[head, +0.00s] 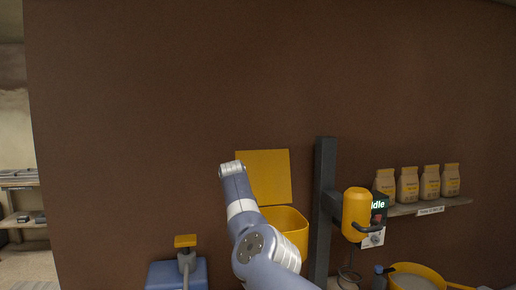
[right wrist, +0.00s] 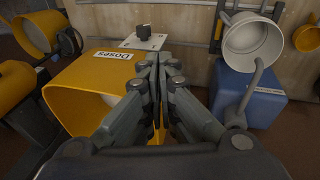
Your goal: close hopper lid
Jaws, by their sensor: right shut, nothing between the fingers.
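The yellow hopper (head: 284,226) stands in front of the brown wall in the head view. Its flat yellow lid (head: 265,175) is raised, standing open behind the body. One of my arms covers the hopper's left and front parts. My right gripper (right wrist: 162,62) shows in the right wrist view, with its fingers together and nothing between them. In that view a yellow container (right wrist: 70,85) with a "Doses" label lies left of the fingers; I cannot tell for sure if it is the hopper. Whether the fingers touch it is unclear. My left gripper is not in view.
A dark post (head: 323,215) with a yellow cylinder (head: 356,213) stands right of the hopper. Several bags (head: 408,185) sit on a shelf. A blue box (head: 165,277) is at lower left, a yellow tub (head: 432,276) at lower right. The wall above is bare.

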